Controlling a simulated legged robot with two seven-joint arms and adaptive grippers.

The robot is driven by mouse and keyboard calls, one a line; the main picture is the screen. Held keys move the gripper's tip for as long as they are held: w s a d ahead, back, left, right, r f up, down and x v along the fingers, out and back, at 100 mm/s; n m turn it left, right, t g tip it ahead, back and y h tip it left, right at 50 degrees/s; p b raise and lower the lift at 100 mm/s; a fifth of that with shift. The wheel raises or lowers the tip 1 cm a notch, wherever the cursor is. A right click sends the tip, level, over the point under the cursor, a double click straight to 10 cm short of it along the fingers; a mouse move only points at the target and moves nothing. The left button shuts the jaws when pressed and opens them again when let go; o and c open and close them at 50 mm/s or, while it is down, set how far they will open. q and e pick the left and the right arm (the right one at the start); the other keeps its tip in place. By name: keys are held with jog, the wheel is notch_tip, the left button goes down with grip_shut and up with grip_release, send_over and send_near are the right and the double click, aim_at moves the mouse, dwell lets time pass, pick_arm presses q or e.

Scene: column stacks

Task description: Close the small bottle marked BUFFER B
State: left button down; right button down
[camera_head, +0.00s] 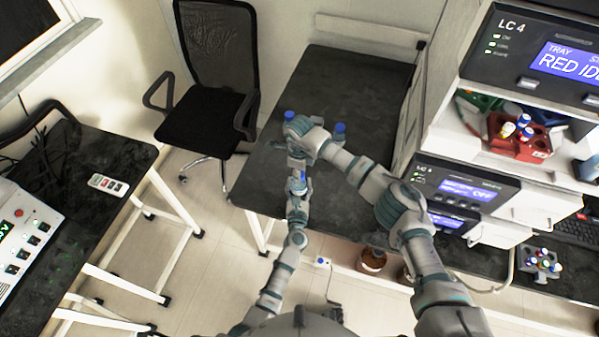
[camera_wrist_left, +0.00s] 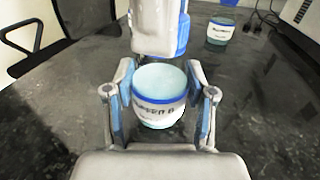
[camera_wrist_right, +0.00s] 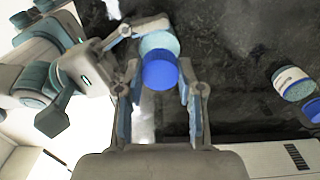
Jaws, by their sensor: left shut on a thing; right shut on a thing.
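The small bottle marked BUFFER B (camera_wrist_left: 157,112) is teal with a white label and stands upright between the fingers of my left gripper (camera_wrist_left: 160,84). Its top is uncapped. My right gripper (camera_head: 297,150) hangs over it; it also shows close above the bottle in the left wrist view (camera_wrist_left: 158,35). In the right wrist view it is shut on a blue cap (camera_wrist_right: 160,72). The teal bottle (camera_wrist_right: 158,42) shows partly behind the cap, slightly offset. Whether cap and bottle touch, I cannot tell.
A blue top (camera_head: 289,116) shows just behind my right wrist. A black chair (camera_head: 205,110) stands left of the table. Instruments and a red tray (camera_head: 520,145) are at the right.

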jog(key=m, duration=0.5)
pick_arm(q)
jog(key=shift+d, duration=0.1)
pick_arm(e)
jog(key=m, duration=0.7)
jog(key=shift+w+m, duration=0.1)
jog(key=shift+m, duration=0.3)
pick_arm(q)
jog(key=shift+s, duration=0.1)
pick_arm(e)
jog(key=m, duration=0.4)
jog(key=c, duration=0.8)
grip_release()
jog(key=shift+o, duration=0.4)
jog(key=shift+r, duration=2.25)
